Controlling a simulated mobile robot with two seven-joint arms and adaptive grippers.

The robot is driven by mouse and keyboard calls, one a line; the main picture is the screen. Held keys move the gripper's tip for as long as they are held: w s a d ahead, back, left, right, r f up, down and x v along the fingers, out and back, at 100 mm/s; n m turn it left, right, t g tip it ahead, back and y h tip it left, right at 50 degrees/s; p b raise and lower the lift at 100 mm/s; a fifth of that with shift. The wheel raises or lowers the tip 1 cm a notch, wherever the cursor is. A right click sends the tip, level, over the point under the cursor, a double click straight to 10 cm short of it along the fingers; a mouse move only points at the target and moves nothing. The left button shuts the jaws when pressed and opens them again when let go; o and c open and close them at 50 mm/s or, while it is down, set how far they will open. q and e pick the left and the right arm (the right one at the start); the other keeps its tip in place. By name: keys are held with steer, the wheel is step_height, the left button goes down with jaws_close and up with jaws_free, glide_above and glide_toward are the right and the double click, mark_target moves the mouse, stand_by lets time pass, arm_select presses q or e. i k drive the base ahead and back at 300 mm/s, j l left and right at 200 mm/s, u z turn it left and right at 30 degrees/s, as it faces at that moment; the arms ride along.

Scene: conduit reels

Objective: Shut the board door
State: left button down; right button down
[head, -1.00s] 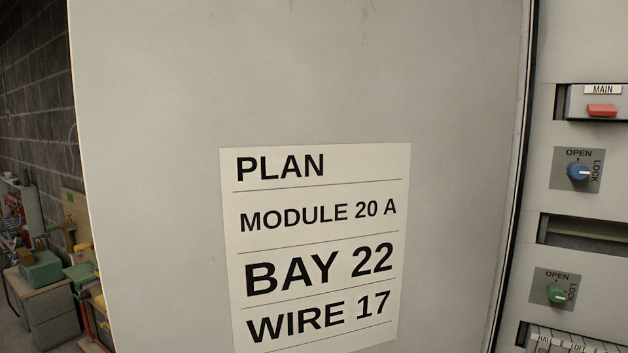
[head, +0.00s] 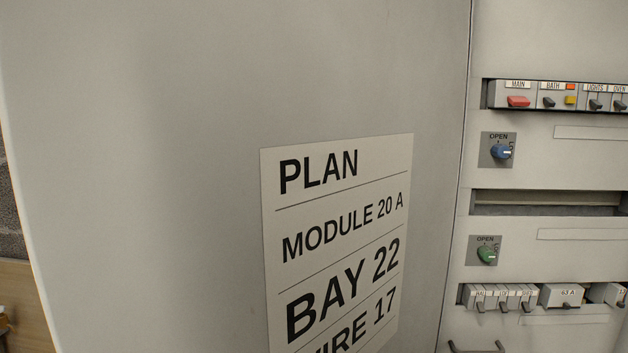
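The board door (head: 170,190) is a large grey panel that fills the left and middle of the head view. It stands open, with its inner side toward me and its right edge along the board (head: 560,165). A plan sheet (head: 345,225) on the door reads "PLAN, MODULE 20 A, BAY 22", and a line ending in "IRE 17" is partly cut off. Neither of my grippers is in view.
The board carries a top row of breakers with a red MAIN switch (head: 518,101), a blue knob (head: 500,152), a green knob (head: 487,255), an empty slot (head: 545,203) and a lower row of modules (head: 500,297). A block wall (head: 8,215) shows at far left.

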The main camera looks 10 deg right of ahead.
mark_target(187, 175)
steer(key=i+j, duration=0.1)
steer(key=j, duration=0.9)
steer(key=i+j+z, duration=0.1)
steer(key=j, duration=0.85)
steer(key=j+z, duration=0.15)
steer(key=z, duration=1.6)
